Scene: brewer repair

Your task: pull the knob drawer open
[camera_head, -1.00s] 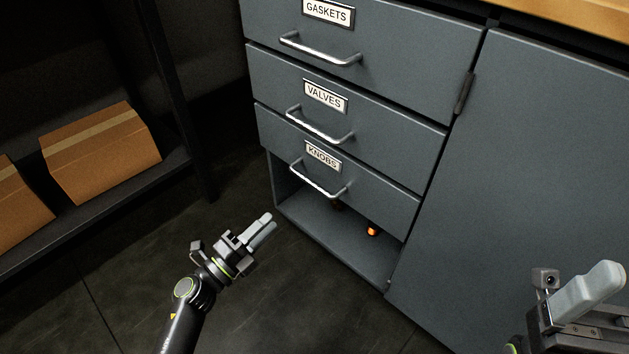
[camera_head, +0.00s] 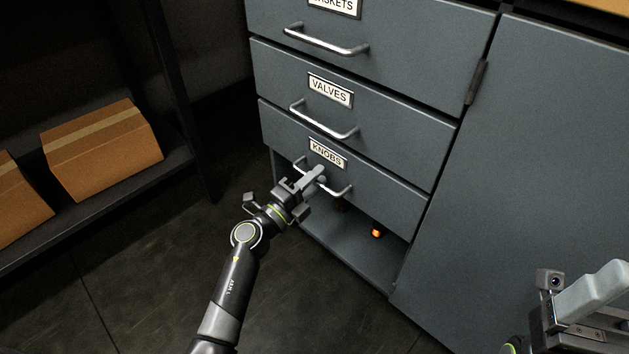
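The knob drawer (camera_head: 385,190) is the lowest grey drawer of the cabinet, with a KNOBS label (camera_head: 327,153). It looks shut, level with the drawers above. Its bar handle (camera_head: 338,191) is partly hidden by my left gripper. My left gripper (camera_head: 316,176) is at the handle, its fingers overlapping the bar's left and middle part. Whether the fingers touch the bar or how far apart they are is not clear. My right gripper (camera_head: 600,288) is at the lower right edge, away from the drawer, and only partly in view.
The VALVES drawer (camera_head: 400,140) and the gaskets drawer (camera_head: 420,45) above are shut. Below the knob drawer is an open bay with a small glowing orange thing (camera_head: 376,232). A cabinet door (camera_head: 530,180) is at right. Cardboard boxes (camera_head: 100,150) sit on a shelf at left.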

